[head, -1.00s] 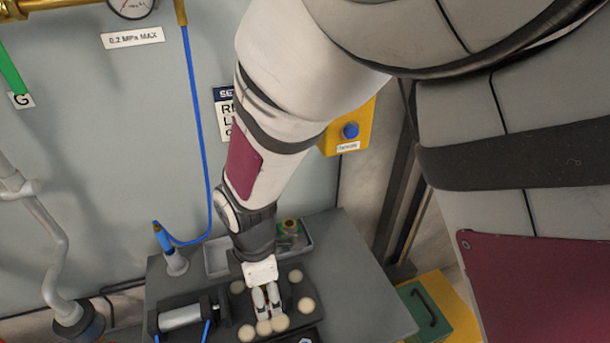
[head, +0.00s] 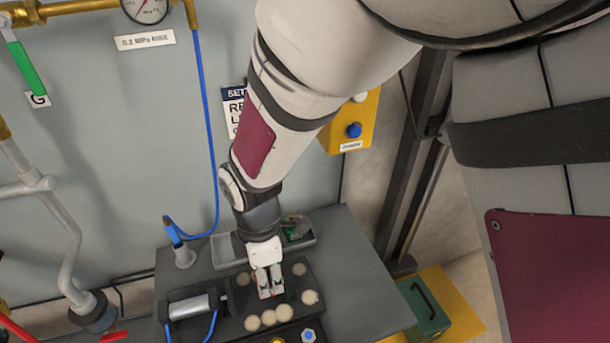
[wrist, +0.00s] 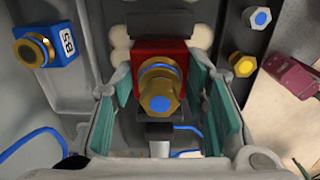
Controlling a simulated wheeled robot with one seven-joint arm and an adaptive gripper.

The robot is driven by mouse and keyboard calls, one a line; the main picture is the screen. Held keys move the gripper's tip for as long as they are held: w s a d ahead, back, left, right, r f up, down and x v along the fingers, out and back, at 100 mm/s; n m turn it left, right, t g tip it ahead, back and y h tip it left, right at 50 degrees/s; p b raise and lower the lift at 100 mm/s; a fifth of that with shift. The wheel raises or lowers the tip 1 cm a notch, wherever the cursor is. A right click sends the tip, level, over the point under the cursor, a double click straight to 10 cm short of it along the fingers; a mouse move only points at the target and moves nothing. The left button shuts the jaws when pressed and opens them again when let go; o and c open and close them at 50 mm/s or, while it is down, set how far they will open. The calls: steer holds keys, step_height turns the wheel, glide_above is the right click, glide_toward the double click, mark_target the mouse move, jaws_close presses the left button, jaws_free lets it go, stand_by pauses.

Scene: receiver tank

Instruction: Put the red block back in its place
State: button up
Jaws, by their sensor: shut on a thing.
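The red block (wrist: 177,52) is between the teal pads of my gripper in the wrist view. It carries a brass hex fitting (wrist: 159,88) with a blue centre, facing the camera. My gripper (head: 272,294) is shut on the block and points down over a black fixture (head: 232,326) with several round cream pads. In the head view the fingers hide the block, and I cannot tell whether it touches the fixture. In the wrist view, a dark part and cream rounds show just beyond the block.
A silver cylinder (head: 188,307) with blue hoses lies left of my gripper. A grey tray (head: 222,250) with small items stands behind. A blue block marked B5 (wrist: 62,45) shows left in the wrist view. A blue button (head: 308,335) is at the front; a green case (head: 424,306) stands right.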

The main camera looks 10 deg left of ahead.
steer(key=shift+r+p, duration=1.65)
steer(key=shift+r, duration=1.7)
steer(key=shift+w, duration=0.1)
steer(key=w+a+b, duration=0.5)
steer(key=w+a, duration=0.3)
steer(key=a, duration=0.5)
steer(key=shift+w, duration=0.2)
steer(key=shift+d+f, duration=0.1)
steer(key=shift+f, duration=0.05)
steer(key=shift+f+b, duration=2.7)
steer(key=shift+f, duration=2.45)
steer(key=o, duration=1.5)
